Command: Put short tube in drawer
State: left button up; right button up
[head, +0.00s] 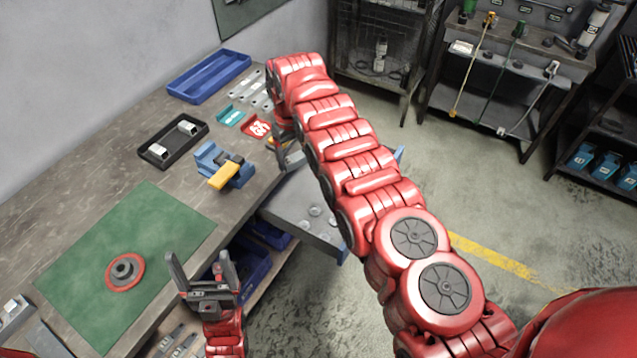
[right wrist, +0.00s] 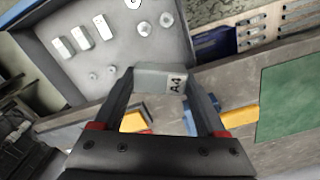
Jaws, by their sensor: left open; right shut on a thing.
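My right gripper (right wrist: 160,88) is shut on a pale grey short tube (right wrist: 150,78) that bears an A4 label. In the head view this gripper (head: 290,156) is above the bench's right edge, and I cannot make out the tube there. The open drawer (head: 287,212) sticks out from the bench, partly behind my right arm. In the right wrist view the drawer (right wrist: 150,45) lies just beyond the tube and holds several pale blocks and round pieces. My left gripper (head: 198,263) is open and empty near the bench's front edge.
On the bench are a black tray (head: 148,157) with two pale pieces, a blue tray (head: 176,90), a blue and yellow clamp (head: 222,177), and a green mat (head: 150,215) with a red round part (head: 112,278). Blue bins (head: 252,272) sit below. The drawer's nearer area has free room.

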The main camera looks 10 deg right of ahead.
jog(key=shift+s+a+f, duration=0.2)
jog(key=shift+a+f, duration=0.05)
jog(key=shift+f, duration=0.2)
jog(key=shift+f+n, duration=0.2)
jog(key=shift+n, duration=0.1)
